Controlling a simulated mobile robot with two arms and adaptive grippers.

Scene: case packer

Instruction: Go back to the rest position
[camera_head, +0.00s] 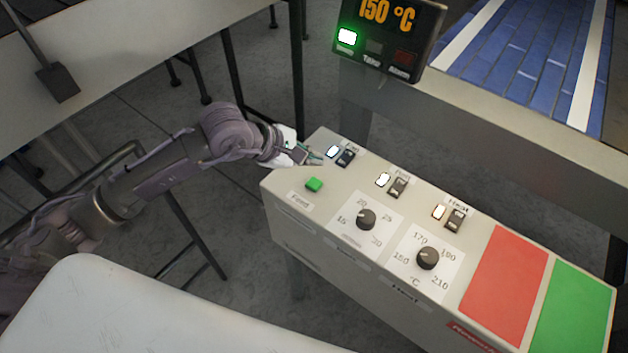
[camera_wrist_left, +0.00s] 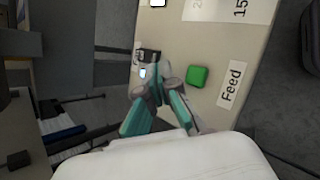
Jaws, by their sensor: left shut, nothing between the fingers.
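My left gripper (camera_head: 315,159) is shut and empty, at the far left corner of the control panel (camera_head: 290,186). In the head view its fingertips are close to the first switch (camera_head: 346,158) and the green Feed button (camera_head: 314,184). In the left wrist view the closed fingers (camera_wrist_left: 160,85) show between the switch (camera_wrist_left: 148,56) and the green button (camera_wrist_left: 197,76). I cannot tell whether the fingertips touch the panel. My right gripper is not in view.
The panel also carries two more switches, two dials (camera_head: 366,219), a red plate (camera_head: 503,272) and a green plate (camera_head: 571,307). A display (camera_head: 388,38) reading 150 °C stands behind it. A blue conveyor (camera_head: 530,55) is at the back right. A dark frame (camera_head: 190,240) stands below my left arm.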

